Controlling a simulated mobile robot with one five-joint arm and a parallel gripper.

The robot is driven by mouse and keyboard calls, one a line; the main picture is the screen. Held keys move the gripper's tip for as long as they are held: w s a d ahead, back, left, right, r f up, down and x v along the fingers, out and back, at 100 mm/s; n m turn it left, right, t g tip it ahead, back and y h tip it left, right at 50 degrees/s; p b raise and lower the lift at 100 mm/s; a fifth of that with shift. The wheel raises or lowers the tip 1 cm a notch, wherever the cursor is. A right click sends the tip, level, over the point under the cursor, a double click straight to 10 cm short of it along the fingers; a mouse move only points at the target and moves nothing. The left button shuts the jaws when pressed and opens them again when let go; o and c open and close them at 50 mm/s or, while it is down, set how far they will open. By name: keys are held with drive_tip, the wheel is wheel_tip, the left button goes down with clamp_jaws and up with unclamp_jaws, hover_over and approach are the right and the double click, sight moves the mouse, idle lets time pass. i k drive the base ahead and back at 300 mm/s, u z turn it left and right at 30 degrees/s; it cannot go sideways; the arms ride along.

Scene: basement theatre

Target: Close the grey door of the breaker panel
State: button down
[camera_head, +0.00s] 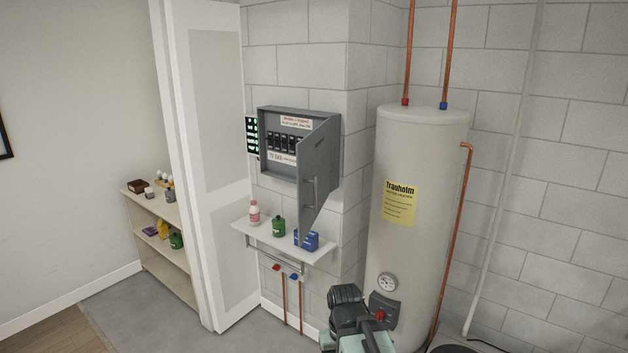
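The breaker panel (266,134) is a grey box on the block wall, left of the water heater. Its grey door (320,170) is hinged at the right side and stands wide open, swung out into the room. A vertical bar handle (309,193) shows on it. Black breakers and white labels are visible inside. My gripper (346,296) is at the dark end of my arm at the bottom, low in front of the heater. It is below the door and apart from it in the picture. Its fingers cannot be made out.
A white shelf (262,236) under the panel holds a pink-and-white bottle (254,212), a green container (278,227) and a blue box (311,240). The tall water heater (405,250) stands close on the right. A white folding door (215,130) and low bookshelf (150,208) are left. Grey floor (130,310) is clear.

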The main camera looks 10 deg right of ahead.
sight(313, 151)
drive_tip(key=i, duration=0.95)
drive_tip(key=k, duration=0.5)
drive_tip(key=u, duration=2.2)
drive_tip(key=k, duration=1.1)
drive_tip(key=z, duration=0.65)
drive_tip(key=i, duration=1.05)
drive_tip(key=u, duration=0.05)
